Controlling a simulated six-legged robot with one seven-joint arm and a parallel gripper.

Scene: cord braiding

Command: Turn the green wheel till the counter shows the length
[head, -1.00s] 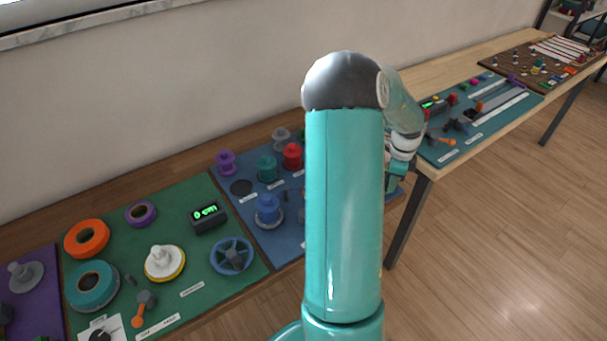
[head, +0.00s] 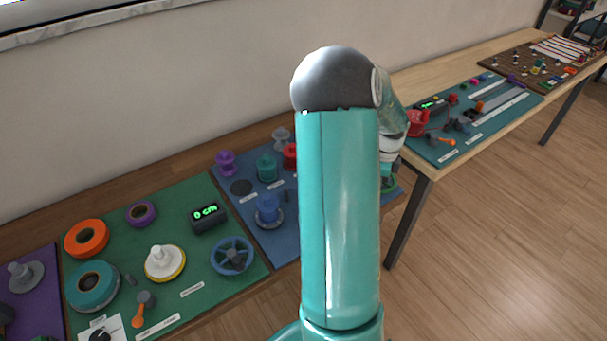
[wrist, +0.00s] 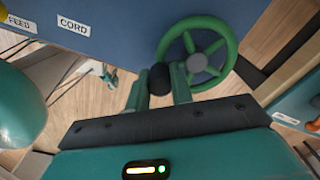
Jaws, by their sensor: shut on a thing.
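The green wheel (wrist: 232,48) shows in the wrist view at the edge of the blue mat. It has several spokes and a grey hub. A dark knob (wrist: 160,79) sits at its rim. My gripper (wrist: 160,88) is shut on this knob, one teal finger on each side. In the head view only a bit of green rim (head: 391,184) shows below my wrist, and my arm hides the rest. A counter (head: 208,217) on the green mat reads 0 cm. Another counter (head: 431,104) on the far table is too small to read. I cannot see a counter on the blue mat.
A blue wheel (head: 233,257) and several spools lie on the green mat (head: 190,265). Several spools stand on the blue mat (head: 240,206). Labels reading FEED (wrist: 19,23) and CORD (wrist: 73,25) show in the wrist view. A gap separates the two tables.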

